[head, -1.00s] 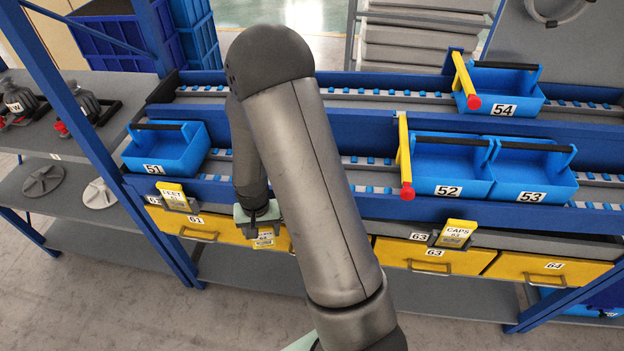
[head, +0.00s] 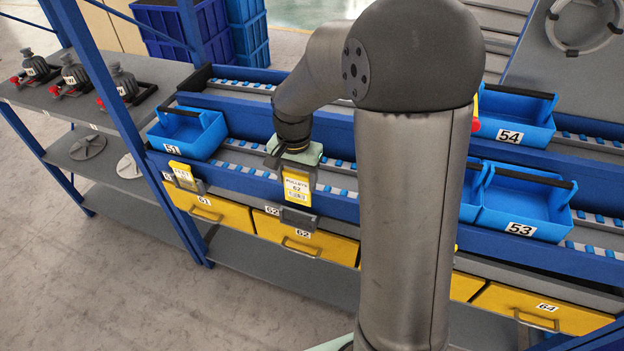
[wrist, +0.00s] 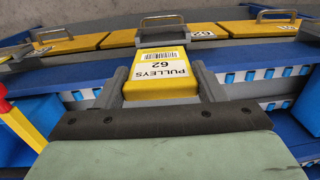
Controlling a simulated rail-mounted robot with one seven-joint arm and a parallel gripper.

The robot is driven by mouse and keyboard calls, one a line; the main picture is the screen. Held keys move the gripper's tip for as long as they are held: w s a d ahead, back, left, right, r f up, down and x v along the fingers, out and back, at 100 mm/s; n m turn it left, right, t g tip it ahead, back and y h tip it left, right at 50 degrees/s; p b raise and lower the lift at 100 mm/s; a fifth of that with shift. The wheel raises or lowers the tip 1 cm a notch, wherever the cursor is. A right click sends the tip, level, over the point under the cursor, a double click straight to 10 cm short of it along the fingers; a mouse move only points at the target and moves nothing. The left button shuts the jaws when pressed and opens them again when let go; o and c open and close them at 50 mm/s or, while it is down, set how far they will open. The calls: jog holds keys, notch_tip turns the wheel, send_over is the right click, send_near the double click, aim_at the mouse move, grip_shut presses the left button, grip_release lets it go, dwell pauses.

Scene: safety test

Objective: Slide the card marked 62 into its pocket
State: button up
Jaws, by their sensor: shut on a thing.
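The yellow card (head: 297,187) has a white label reading PULLEYS 62. My gripper (head: 292,166) is shut on its side edges and holds it roughly upright over the rack's front edge. In the wrist view, the card (wrist: 161,72) sits between the two grey fingers (wrist: 162,88), label readable. The dark grey pocket (head: 299,219) is on the front rail above the drawer marked 62 (head: 305,240). The card's lower end is close above the pocket's mouth. The pocket (wrist: 163,36) also shows just beyond that end in the wrist view; I cannot tell whether they touch.
The pocket by drawer 61 (head: 205,206) holds a yellow card (head: 182,175). Blue bin 51 (head: 187,133) stands left of my gripper on the roller shelf. Bin 53 (head: 523,203) and bin 54 (head: 517,122) stand at right. My arm hides the middle of the rack.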

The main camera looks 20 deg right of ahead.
jog(key=shift+w+a, duration=0.15)
jog(key=shift+a, duration=0.05)
jog(key=shift+r+p, duration=0.25)
jog(key=shift+p, duration=0.8)
jog(key=shift+f, duration=0.1)
notch_tip(320, 180, down, 10)
jog(key=b, duration=0.7)
dwell(0.4)
dwell(0.4)
jog(key=o, duration=1)
